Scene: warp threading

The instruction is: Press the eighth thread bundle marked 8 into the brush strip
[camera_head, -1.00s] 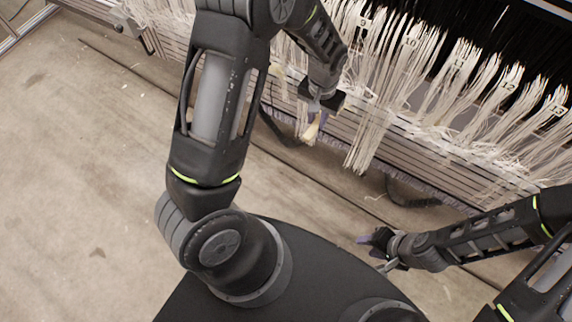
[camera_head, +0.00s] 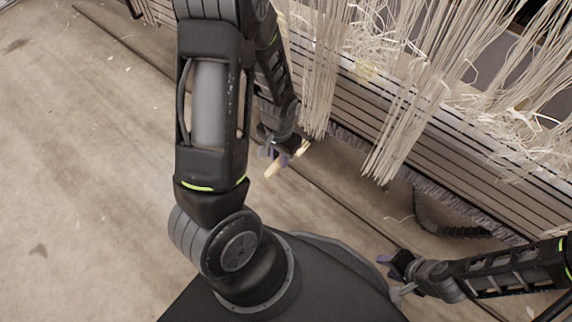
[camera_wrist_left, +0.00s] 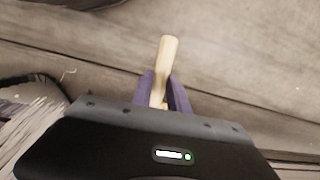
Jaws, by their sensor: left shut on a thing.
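My left gripper (camera_head: 284,158) is shut on a short pale stick-like piece (camera_head: 273,170), which sticks out past the fingertips over the floor. In the left wrist view, the piece (camera_wrist_left: 168,55) stands between the two purple fingers (camera_wrist_left: 161,92). A long pale thread bundle (camera_head: 318,85) hangs to the right of this gripper, and another bundle (camera_head: 385,150) hangs further right. I cannot read a number 8 on any bundle. The grey bristly brush strip (camera_head: 440,193) runs along the lower edge of the slatted beam. My right gripper (camera_head: 392,272) is low at the right, away from the threads; its finger opening is unclear.
The slatted beam (camera_head: 455,150) slants down to the right, with loose tangled threads (camera_head: 520,130) on top. A dark ribbed hose (camera_head: 455,230) lies under it. Bare floor (camera_head: 90,170) is free at the left.

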